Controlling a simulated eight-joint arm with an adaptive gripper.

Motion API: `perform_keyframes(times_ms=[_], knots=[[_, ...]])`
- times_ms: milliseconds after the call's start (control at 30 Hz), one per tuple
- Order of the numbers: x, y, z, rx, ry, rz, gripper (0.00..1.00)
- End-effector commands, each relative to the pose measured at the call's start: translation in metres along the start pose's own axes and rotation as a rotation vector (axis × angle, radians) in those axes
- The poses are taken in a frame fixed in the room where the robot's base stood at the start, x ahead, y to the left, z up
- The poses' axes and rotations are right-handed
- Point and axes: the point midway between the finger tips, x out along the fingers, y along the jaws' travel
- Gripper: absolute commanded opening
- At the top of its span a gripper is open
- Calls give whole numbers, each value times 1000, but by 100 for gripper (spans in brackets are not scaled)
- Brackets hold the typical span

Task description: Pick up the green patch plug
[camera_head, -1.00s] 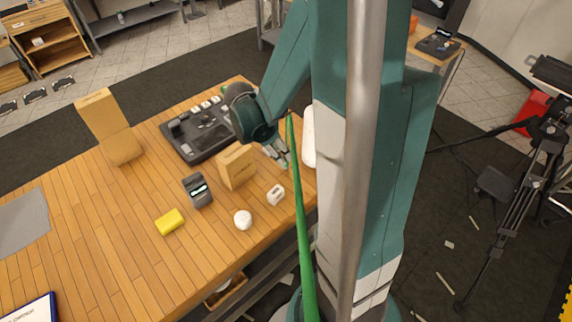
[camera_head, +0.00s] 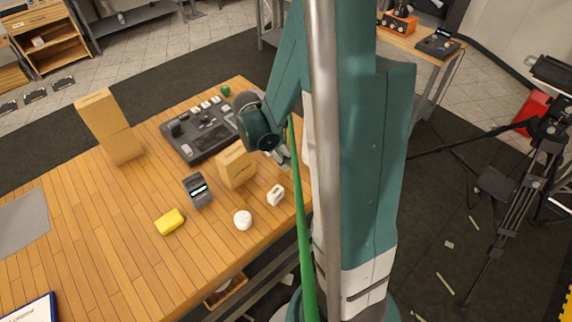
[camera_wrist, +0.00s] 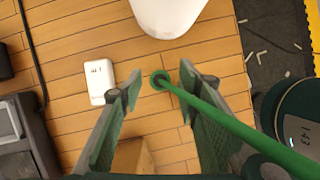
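A green round end with a dark centre, likely the green patch plug (camera_wrist: 160,80), shows between my fingertips in the wrist view. A thick green cable (camera_wrist: 225,122) runs from it to the lower right, passing over the right finger. In the head view the cable (camera_head: 300,215) slopes down from beside my gripper (camera_head: 281,153). My gripper, also in the wrist view (camera_wrist: 158,86), is open, with a clear gap on both sides of the green end. I cannot tell its height above the table. The plug end is not clear in the head view.
A white rounded object (camera_wrist: 167,14) lies just beyond the fingertips, and a small white box (camera_wrist: 99,79) is left of them. A cardboard box (camera_head: 236,166) stands near my gripper. A dark console (camera_head: 190,143) and a small green object (camera_head: 226,90) are farther back.

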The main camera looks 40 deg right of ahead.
Motion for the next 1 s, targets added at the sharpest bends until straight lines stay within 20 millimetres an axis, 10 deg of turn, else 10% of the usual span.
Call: perform_keyframes(times_ms=[1000], knots=[[20,0,0,-1,0,0,22]])
